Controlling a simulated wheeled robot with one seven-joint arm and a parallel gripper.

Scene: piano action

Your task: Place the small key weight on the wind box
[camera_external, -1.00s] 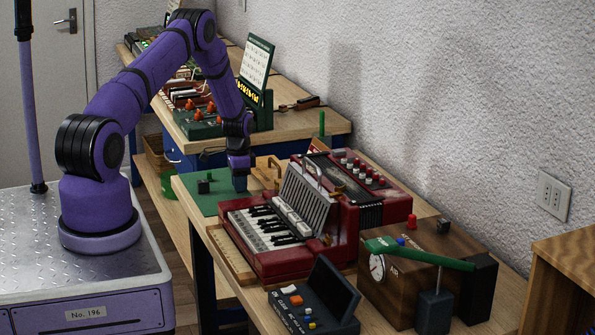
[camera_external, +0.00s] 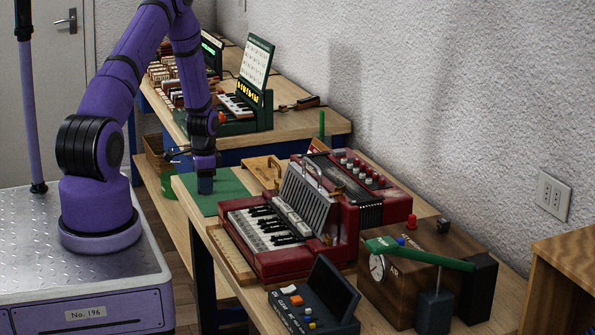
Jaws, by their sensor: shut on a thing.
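My gripper (camera_external: 205,186) points straight down at the green mat (camera_external: 232,188) on the near bench's left end. It is shut on the small key weight, a small dark block, which the fingers now hide. The fingertips are at or just above the mat; I cannot tell if the weight touches it. The wind box (camera_external: 376,303) is a brown wooden box with a round white gauge and the letters AIR, at the bench's right end. On its top are a red knob (camera_external: 411,221), a blue knob (camera_external: 400,239), a small dark block (camera_external: 443,226) and a green lever (camera_external: 420,254).
A red accordion-like keyboard instrument (camera_external: 290,262) stands between my gripper and the wind box. A dark console (camera_external: 315,305) stands in front, and a grey-blue block (camera_external: 434,312) before the wind box. A wooden piece with a handle (camera_external: 264,172) lies behind the mat.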

